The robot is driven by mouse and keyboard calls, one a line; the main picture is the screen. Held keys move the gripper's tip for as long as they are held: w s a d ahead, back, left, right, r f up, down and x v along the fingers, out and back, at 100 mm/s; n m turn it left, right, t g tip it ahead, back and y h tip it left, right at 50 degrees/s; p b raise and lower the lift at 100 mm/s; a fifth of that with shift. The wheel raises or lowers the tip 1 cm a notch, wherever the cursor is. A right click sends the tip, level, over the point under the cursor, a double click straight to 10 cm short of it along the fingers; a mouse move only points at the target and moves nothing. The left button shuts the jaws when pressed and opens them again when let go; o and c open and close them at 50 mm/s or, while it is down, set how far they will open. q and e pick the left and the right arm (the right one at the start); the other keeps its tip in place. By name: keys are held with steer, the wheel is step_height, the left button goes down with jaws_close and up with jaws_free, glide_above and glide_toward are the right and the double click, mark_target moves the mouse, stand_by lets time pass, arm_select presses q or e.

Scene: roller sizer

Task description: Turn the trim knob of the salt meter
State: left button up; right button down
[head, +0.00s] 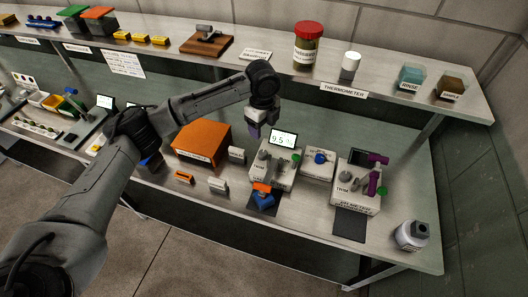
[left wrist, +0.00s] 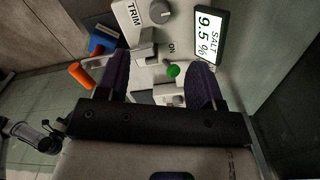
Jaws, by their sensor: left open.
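The salt meter (head: 270,178) is a pale box on the bench with a raised display (head: 283,138) reading 9.5 %. In the left wrist view its display (left wrist: 208,35) is labelled SALT. The grey round trim knob (left wrist: 160,12) sits beside the word TRIM at the top of that view. My left gripper (head: 255,132) hangs above the back left part of the meter. In the left wrist view the gripper's dark purple fingers (left wrist: 160,85) are apart with nothing gripped between them. The knob lies beyond the fingertips, apart from them.
A green button (left wrist: 173,71) and a small grey lever show on the meter. An orange and blue piece (head: 263,195) is at its front. A similar meter with purple parts (head: 374,184) stands right. An orange box (head: 201,141) stands left. A shelf (head: 270,68) runs behind.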

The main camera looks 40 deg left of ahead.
mark_target(263, 153)
arm_select(q)
step_height(263, 153, down, 11)
steer(key=shift+f+b, duration=0.1)
steer(key=shift+b, duration=0.65)
steer(key=shift+f, duration=0.95)
steer(key=shift+r, duration=0.1)
steer(key=c, duration=0.9)
steer(key=shift+r, duration=0.1)
steer(key=m+p, duration=0.3)
steer(key=p, duration=0.2)
steer(key=shift+r+m, duration=0.15)
steer(key=shift+m, duration=0.15)
steer(key=shift+m+p, duration=0.6)
steer(key=shift+p, duration=0.05)
steer(key=shift+f+m, duration=0.25)
steer(key=shift+m, duration=0.05)
